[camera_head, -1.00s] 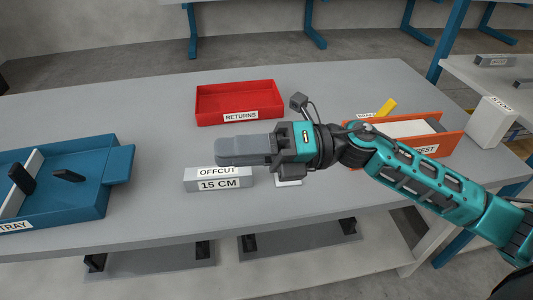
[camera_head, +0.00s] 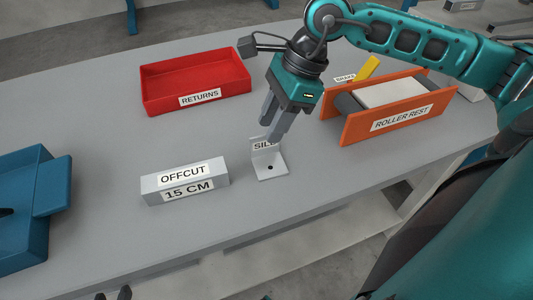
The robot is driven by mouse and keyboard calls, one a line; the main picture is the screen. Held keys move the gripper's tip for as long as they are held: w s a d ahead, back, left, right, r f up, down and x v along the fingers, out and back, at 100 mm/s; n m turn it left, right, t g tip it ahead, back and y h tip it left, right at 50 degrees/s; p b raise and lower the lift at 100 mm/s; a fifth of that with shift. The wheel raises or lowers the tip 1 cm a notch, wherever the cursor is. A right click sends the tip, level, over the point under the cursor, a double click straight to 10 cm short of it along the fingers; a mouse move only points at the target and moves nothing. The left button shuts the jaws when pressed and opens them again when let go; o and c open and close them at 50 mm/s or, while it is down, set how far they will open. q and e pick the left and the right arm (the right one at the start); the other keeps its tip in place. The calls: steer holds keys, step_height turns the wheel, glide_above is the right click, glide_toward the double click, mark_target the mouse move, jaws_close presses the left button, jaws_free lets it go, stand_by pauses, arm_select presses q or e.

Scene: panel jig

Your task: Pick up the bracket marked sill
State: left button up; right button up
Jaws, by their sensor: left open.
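The bracket marked SILL (camera_head: 270,170) is a small light-grey angle piece standing on the grey table, with a flat foot with a dark hole and an upright plate. My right gripper (camera_head: 268,132) points down over it, its two grey fingers apart at the upright plate; one fingertip covers the end of the label. I cannot tell whether the fingers touch the plate. The bracket rests on the table. Two dark fingertips at the bottom left edge look like my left gripper (camera_head: 112,296), apart and empty; the rest of it is out of view.
A grey block marked OFFCUT 15 CM (camera_head: 220,178) lies just left of the bracket. A red RETURNS tray (camera_head: 150,98) is behind left, an orange ROLLER REST (camera_head: 360,131) right, with a yellow piece (camera_head: 370,68) labelled BRAKE behind it. A blue tray (camera_head: 50,188) is far left.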

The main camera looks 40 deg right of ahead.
mark_target(261, 155)
steer(key=shift+w+x, duration=0.1)
steer(key=shift+x, duration=1.45)
steer(key=shift+w+x, duration=0.15)
steer(key=shift+x, duration=1.35)
steer(key=shift+d, duration=0.1)
steer(key=shift+c, duration=0.5)
jaws_close()
